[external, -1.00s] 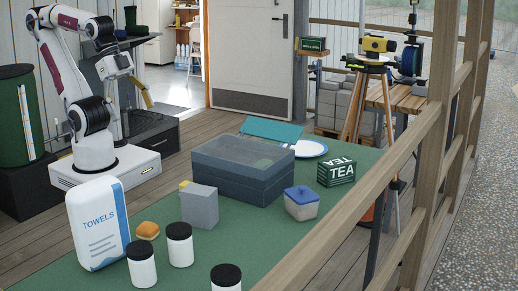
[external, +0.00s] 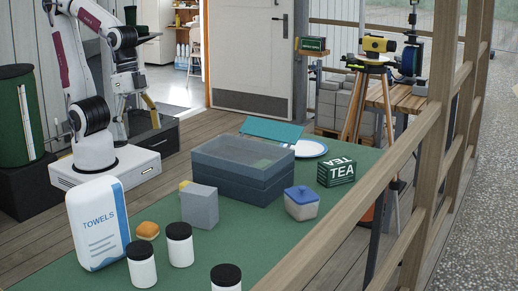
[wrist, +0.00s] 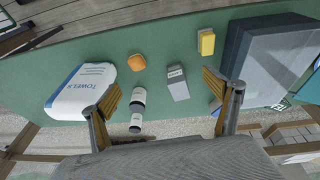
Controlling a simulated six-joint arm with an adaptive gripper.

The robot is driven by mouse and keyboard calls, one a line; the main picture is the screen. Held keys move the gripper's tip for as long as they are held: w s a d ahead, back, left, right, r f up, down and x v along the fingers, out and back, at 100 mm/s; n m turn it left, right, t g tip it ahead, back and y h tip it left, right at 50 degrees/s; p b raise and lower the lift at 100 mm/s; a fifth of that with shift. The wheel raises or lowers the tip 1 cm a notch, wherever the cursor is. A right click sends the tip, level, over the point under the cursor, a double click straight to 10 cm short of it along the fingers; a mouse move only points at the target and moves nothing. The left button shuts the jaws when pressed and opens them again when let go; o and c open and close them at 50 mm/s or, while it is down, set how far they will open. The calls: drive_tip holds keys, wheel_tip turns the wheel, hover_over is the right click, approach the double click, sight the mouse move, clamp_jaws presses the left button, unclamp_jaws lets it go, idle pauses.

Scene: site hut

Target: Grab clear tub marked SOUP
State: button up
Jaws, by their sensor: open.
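A clear tub (external: 301,204) with a blue lid and pale contents stands upright on the green table, in front of the right end of the dark blue-grey box. No lettering can be read on it. In the wrist view a small blue patch beside the right finger may be its lid, but I cannot tell. My gripper (wrist: 161,90) is open and empty in the wrist view, its tan fingers wide apart above the table. In the external view my arm is at the back left, well away from the tub.
The large lidded box (external: 242,170) stands left of the tub, and the TEA box (external: 336,172) stands behind it to the right. A grey carton (external: 200,207), a bun (external: 147,230), the towels pack (external: 97,223) and several black-lidded jars are further left. A wooden rail (external: 370,191) runs along the front.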

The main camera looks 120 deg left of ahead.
drive_tip(key=w+d+f+n+t, duration=0.1)
drive_tip(key=w+f, duration=0.2)
drive_tip(key=w, duration=0.6)
drive_tip(key=w+d+f+n+t+h, duration=0.1)
drive_tip(key=w+f+n, duration=0.15)
drive_tip(key=w, duration=0.75)
drive_tip(key=w+d+f+t, duration=0.1)
drive_tip(key=w+f, duration=0.3)
drive_tip(key=w, duration=0.5)
drive_tip(key=w+a+f+n+t+y, duration=0.2)
drive_tip(key=w+a+f+y, duration=0.1)
drive_tip(key=w+a, duration=0.4)
drive_tip(key=w+a+f+n+t+y, duration=0.1)
drive_tip(key=w+a+f+n+y, duration=0.25)
drive_tip(key=w+a, duration=0.3)
drive_tip(key=s+a+r+n+g+y, duration=0.1)
drive_tip(key=s+a+r+n+y, duration=0.1)
drive_tip(key=a+r+y, duration=0.4)
drive_tip(key=a+r, duration=0.1)
drive_tip(key=a, duration=0.3)
drive_tip(key=shift+s+a+r+g+y, duration=0.25)
drive_tip(key=shift+s+a+g+y, duration=0.05)
drive_tip(key=shift+g+y, duration=0.1)
